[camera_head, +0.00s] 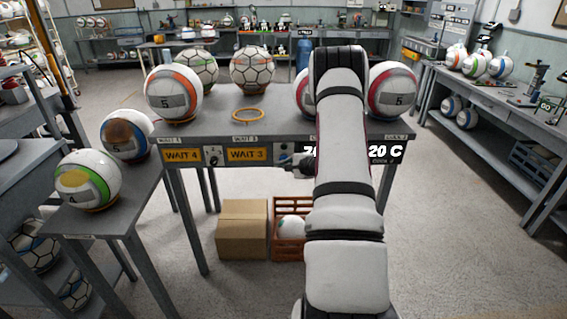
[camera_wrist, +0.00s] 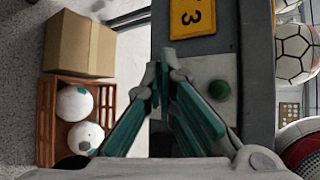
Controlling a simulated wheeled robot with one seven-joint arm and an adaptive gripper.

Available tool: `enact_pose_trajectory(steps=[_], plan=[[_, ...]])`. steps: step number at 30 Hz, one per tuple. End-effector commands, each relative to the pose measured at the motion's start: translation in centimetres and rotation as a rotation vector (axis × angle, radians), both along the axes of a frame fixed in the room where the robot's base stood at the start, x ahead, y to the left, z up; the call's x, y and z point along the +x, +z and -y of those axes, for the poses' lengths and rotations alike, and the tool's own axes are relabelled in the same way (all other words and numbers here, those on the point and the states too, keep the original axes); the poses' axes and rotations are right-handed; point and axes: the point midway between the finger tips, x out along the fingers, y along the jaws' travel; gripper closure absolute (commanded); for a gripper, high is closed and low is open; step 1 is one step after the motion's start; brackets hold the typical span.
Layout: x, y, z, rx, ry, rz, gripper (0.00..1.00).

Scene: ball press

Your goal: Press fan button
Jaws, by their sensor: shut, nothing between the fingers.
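A round green button (camera_wrist: 219,90) sits on a light grey panel (camera_wrist: 205,72) on the table's front edge, beside the yellow "3" sign. No fan label is readable on it. My gripper (camera_wrist: 158,88) is shut and empty, with green-padded fingers. Its tips appear just left of the button in the wrist view, and no contact shows. In the head view my gripper (camera_head: 292,163) is small and dark, near the table front right of the "WAIT 3" sign (camera_head: 247,154). My arm hides part of the table front there.
The grey table (camera_head: 230,128) bears several balls. Its front also has a "WAIT 4" sign (camera_head: 182,155) and a black "20 C" display (camera_head: 385,152). A cardboard box (camera_head: 242,228) and an orange crate (camera_head: 290,248) with balls stand beneath. A side table (camera_head: 105,215) is at left.

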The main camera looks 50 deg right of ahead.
Motion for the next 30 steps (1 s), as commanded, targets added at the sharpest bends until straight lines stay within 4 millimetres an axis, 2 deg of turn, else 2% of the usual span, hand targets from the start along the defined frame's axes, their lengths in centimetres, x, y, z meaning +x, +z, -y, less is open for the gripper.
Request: enact_pose_trajectory(steps=[30], plan=[[0.54, 0.03, 0.74, 0.0, -0.001, 0.0, 1.0]])
